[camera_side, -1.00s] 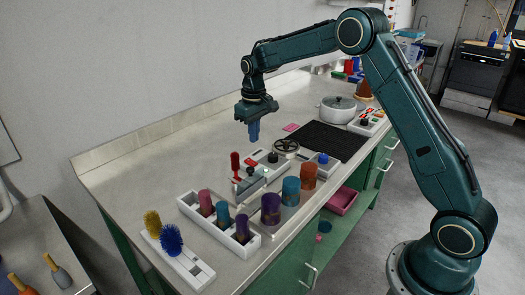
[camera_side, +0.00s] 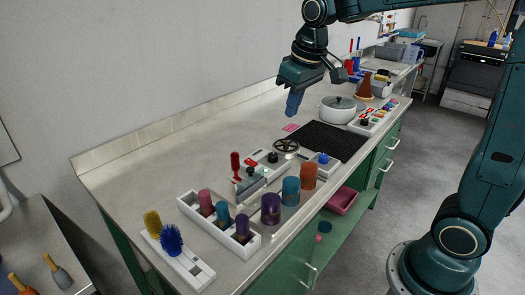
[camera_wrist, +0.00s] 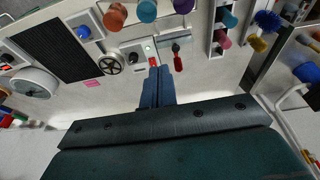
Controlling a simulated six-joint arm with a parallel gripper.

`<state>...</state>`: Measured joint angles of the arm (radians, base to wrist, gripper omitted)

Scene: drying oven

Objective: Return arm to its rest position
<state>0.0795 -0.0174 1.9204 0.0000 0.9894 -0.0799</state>
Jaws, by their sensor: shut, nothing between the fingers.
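My gripper (camera_side: 294,103) hangs in the air above the counter, left of the white pot in the side view, with its blue fingers pointing down. In the wrist view my gripper (camera_wrist: 158,72) shows its two blue fingers pressed together with nothing between them. It touches nothing on the counter (camera_side: 150,165). My upper arm runs out of the top of the side view.
Below stand a control box with a red lever (camera_side: 235,165), a handwheel (camera_side: 286,147), a black mat (camera_side: 322,139) and a lidded pot (camera_side: 338,109). Nearer are several coloured cylinders, a white rack (camera_side: 187,208) and brushes. The counter's back left is clear.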

